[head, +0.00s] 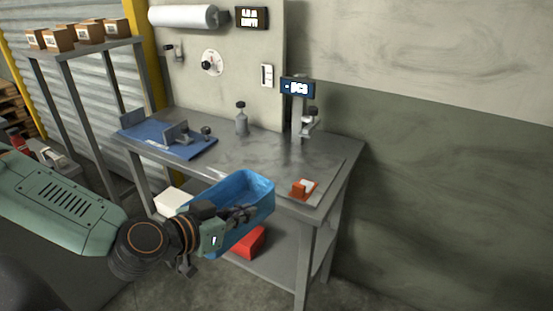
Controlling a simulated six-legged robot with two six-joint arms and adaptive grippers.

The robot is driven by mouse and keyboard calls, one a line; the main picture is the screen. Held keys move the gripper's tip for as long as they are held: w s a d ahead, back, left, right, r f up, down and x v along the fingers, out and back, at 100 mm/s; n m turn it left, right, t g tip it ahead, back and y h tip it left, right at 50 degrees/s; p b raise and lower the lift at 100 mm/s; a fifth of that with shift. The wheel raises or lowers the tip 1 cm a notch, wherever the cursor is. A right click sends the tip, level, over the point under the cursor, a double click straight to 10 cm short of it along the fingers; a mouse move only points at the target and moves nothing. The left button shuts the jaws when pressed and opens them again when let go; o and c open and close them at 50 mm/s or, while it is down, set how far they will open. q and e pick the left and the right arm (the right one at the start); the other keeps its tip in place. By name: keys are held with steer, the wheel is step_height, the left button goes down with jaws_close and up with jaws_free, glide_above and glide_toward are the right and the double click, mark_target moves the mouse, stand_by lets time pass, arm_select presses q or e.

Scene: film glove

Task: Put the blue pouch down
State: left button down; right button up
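The blue pouch (262,186) looks like an open-topped, box-shaped blue container, in the middle of the head view. My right gripper is not in view.
A blue mat (150,134) with grey fixtures lies on the bench's left. A grey bottle-like item (241,122), a stand with a display (297,88) and an orange-red item (302,189) are also there. The bench middle is clear. A red box (249,243) sits below.

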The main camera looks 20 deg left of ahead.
arm_select(q)
steer(key=shift+w+a+f+n+y, duration=0.1)
steer(key=shift+a+f+n+y, duration=0.1)
steer(key=shift+a+y, duration=0.15)
steer(key=shift+a+f+n+y, duration=0.1)
steer(key=shift+a+n+y, duration=0.15)
steer(key=shift+a, duration=0.1)
steer(key=shift+s+a+f+n+y, duration=0.1)
steer(key=shift+a+f+n+y, duration=0.3)
steer(key=shift+a, duration=0.2)
steer(key=shift+s+a+f+n+y, duration=0.1)
steer(key=shift+a+f+n+y, duration=0.25)
steer(key=shift+a, duration=0.2)
steer(key=shift+s+a+f, duration=0.15)
steer(key=shift+s+a, duration=0.2)
steer(key=shift+a, duration=0.2)
steer(key=shift+w+a+f, duration=0.15)
steer(key=shift+w, duration=0.15)
steer(key=shift+s, duration=0.2)
